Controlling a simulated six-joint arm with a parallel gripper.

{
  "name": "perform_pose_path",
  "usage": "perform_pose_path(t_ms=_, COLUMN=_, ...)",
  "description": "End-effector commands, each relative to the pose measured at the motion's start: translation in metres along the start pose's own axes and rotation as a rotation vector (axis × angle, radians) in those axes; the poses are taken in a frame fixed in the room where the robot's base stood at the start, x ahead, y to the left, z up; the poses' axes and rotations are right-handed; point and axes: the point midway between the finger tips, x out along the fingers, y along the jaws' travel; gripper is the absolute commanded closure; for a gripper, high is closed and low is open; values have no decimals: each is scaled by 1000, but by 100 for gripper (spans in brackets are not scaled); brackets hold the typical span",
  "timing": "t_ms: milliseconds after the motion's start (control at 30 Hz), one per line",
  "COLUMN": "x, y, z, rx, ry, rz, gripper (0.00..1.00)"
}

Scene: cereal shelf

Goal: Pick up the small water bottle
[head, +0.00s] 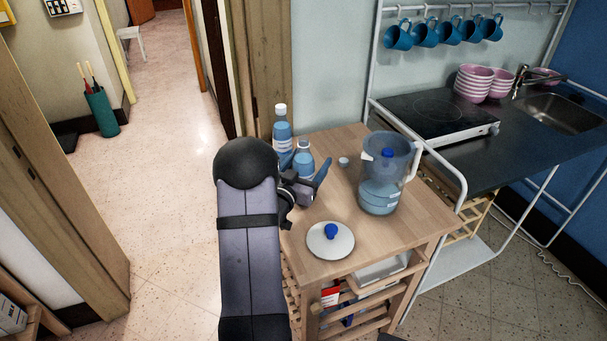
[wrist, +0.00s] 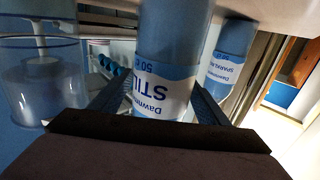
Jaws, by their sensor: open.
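The small water bottle (head: 303,161), clear blue with a white cap, stands upright on the wooden cart. In the wrist view its label (wrist: 160,95) reads "STILL" upside down. My gripper (head: 307,172) is open, with one finger on each side of this bottle. In the wrist view the fingers flank the bottle; whether they touch it I cannot tell. A taller blue bottle (head: 282,131) with a white cap stands just behind it to the left. My forearm hides part of the cart's left side.
A clear blue pitcher (head: 379,195) stands to the right on the cart (head: 400,237). A white round lid (head: 330,249) with a blue knob lies in front, and a small white cap (head: 344,162) lies behind. A counter with a hotplate (head: 437,115) stands farther right.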

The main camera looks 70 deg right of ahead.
Motion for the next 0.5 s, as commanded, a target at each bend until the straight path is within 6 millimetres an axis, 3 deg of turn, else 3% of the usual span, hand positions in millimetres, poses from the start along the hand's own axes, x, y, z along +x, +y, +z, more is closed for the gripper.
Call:
perform_pose_path(t_ms=267, x=2, y=0, z=0, rx=0, ry=0, rz=0, gripper=31)
perform_pose_path(t_ms=500, x=2, y=0, z=0, rx=0, ry=0, rz=0, gripper=88)
